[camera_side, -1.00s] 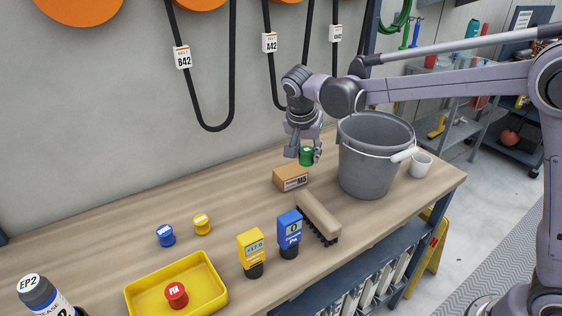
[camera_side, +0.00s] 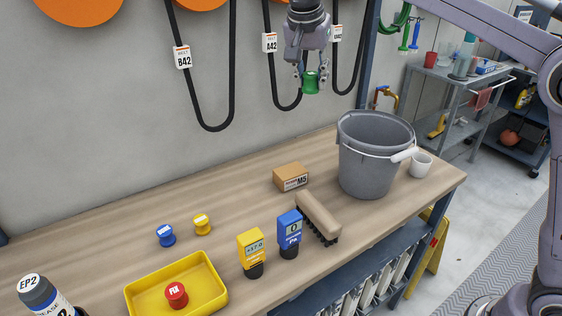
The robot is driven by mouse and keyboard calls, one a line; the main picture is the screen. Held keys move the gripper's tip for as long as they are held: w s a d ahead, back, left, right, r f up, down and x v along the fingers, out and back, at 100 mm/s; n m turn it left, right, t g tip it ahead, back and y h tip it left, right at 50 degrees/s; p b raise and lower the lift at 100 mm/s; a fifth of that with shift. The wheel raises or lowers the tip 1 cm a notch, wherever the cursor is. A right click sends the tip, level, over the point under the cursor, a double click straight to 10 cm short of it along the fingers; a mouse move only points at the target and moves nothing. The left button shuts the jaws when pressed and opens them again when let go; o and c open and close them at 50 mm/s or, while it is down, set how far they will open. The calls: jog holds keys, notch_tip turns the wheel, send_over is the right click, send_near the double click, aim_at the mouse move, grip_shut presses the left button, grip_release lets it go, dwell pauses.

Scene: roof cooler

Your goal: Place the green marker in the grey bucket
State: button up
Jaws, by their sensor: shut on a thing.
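The green marker (camera_side: 311,83) is a short green cylinder, held in the air in the side view. My gripper (camera_side: 312,76) points down and is shut on it, with a finger at each side. The grey bucket (camera_side: 368,172) stands upright on the workbench near its right end, with a white-gripped handle hanging at its front. The marker is higher than the bucket rim and to its upper left in the picture. The bottom of the bucket is hidden.
A cardboard box (camera_side: 291,177) and a brush (camera_side: 318,217) lie left of the bucket. A white cup (camera_side: 420,165) stands close on its right. Blue (camera_side: 289,234) and yellow (camera_side: 251,253) meters, small markers and a yellow tray (camera_side: 213,290) are further left. Belts hang on the wall behind.

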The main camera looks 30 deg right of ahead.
jog(key=shift+r, duration=1.5)
jog(key=s+d+m+g, duration=0.1)
jog(key=s+d+m, duration=0.2)
jog(key=d, duration=0.6)
jog(key=s+d+m+g, duration=0.2)
jog(key=d+m, duration=0.2)
jog(key=d, duration=0.4)
notch_tip(320, 180, down, 16)
jog(key=shift+s+d+f+h, duration=0.15)
jog(key=shift+s+d+h, duration=0.15)
jog(key=shift+d+h, duration=0.1)
jog(key=o, duration=1.2)
